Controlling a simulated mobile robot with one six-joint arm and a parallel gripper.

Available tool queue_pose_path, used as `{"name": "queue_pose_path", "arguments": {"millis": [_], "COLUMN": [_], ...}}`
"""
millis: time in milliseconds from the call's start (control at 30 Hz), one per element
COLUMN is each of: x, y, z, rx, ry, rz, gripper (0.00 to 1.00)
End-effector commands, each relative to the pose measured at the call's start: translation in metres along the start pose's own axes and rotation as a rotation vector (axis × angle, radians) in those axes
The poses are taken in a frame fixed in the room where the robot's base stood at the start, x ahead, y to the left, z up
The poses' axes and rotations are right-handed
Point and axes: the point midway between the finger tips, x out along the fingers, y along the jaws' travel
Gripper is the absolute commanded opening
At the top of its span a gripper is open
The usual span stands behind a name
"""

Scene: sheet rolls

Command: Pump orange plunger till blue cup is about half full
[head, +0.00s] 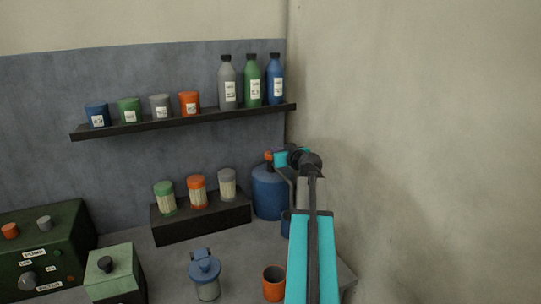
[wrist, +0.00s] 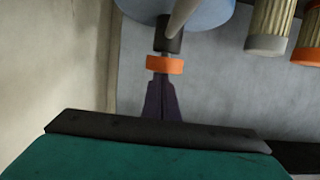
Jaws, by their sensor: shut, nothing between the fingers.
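The blue pump bottle (head: 268,192) stands in the back corner, with its orange plunger (head: 268,155) on top. My gripper (head: 275,162) is at the plunger, partly hidden by my arm. In the wrist view, which looks upside down, the orange plunger (wrist: 165,65) sits at the tips of my shut, empty gripper (wrist: 162,82). The tips appear to touch the plunger's top or be very close to it. A grey spout runs from the dark neck over the blue bottle (wrist: 205,10). A blue cup (head: 286,222) is mostly hidden behind my arm; its fill level cannot be seen.
A black stand (head: 203,219) with several capped jars is left of the bottle. An orange cup (head: 274,285) and a blue-lidded jar (head: 206,276) stand in front. A shelf (head: 190,121) with cups and bottles hangs above. The wall (head: 420,150) is close on the right.

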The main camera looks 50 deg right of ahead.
Motion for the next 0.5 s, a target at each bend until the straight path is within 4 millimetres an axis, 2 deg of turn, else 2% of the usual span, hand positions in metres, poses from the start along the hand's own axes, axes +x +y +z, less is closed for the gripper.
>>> {"name": "queue_pose_path", "arguments": {"millis": [33, 500], "x": [0.0004, -0.0003], "y": [-0.0007, -0.0012], "z": [0.0066, 0.0040], "rx": [-0.003, -0.005], "ry": [-0.012, -0.015], "rz": [-0.004, -0.005], "gripper": [0.00, 0.00]}}
